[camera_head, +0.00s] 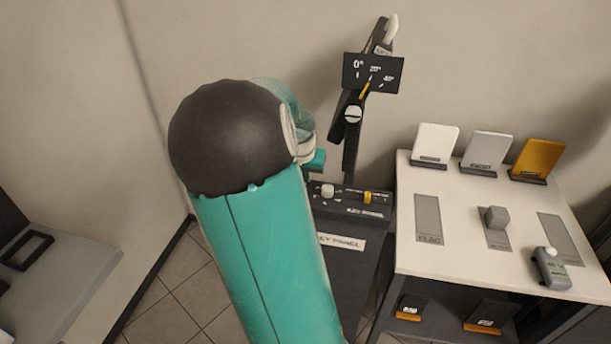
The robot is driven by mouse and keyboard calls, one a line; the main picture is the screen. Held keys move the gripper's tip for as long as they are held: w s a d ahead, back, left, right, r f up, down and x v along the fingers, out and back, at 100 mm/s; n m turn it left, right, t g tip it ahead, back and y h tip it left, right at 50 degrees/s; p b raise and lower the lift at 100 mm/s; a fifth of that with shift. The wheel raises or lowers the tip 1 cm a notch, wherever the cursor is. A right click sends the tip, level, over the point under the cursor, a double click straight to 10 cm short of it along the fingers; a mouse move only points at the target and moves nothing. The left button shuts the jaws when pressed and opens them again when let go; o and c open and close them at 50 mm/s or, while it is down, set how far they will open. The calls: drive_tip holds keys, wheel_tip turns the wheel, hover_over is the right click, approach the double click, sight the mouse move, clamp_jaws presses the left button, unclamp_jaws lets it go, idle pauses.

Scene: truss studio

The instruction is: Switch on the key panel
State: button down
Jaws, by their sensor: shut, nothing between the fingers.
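The key panel is a dark pedestal with a white label (342,243) on its front, partly readable as "...Y PANEL". Its sloped console top (349,200) carries a white knob (328,190) on the left and a yellow switch (368,197) on the right. Small white markings sit beside them. My teal arm with its black joint covers the left side of the panel. A small teal part of my arm shows just above the console's left end. My gripper's fingers are hidden behind the arm, so I cannot see whether they touch the panel.
Behind the console, a dark post carries a tilted gauge plate (373,74) with a yellow pointer. A white table (460,240) at right holds a grey cube (496,217), a grey handheld device (551,268) and white, grey and yellow upright plates. A grey bench (75,265) is at left.

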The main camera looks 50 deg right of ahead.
drive_tip(key=shift+d+f, duration=0.15)
drive_tip(key=shift+f, duration=0.2)
drive_tip(key=shift+w+d+f+y, duration=0.15)
drive_tip(key=shift+d+f+y, duration=0.15)
drive_tip(key=shift+y, duration=0.1)
drive_tip(key=shift+a, duration=0.1)
drive_tip(key=shift+s+a+r, duration=0.25)
drive_tip(key=shift+s+a, duration=0.05)
drive_tip(key=shift+a, duration=0.4)
drive_tip(key=shift+r, duration=0.1)
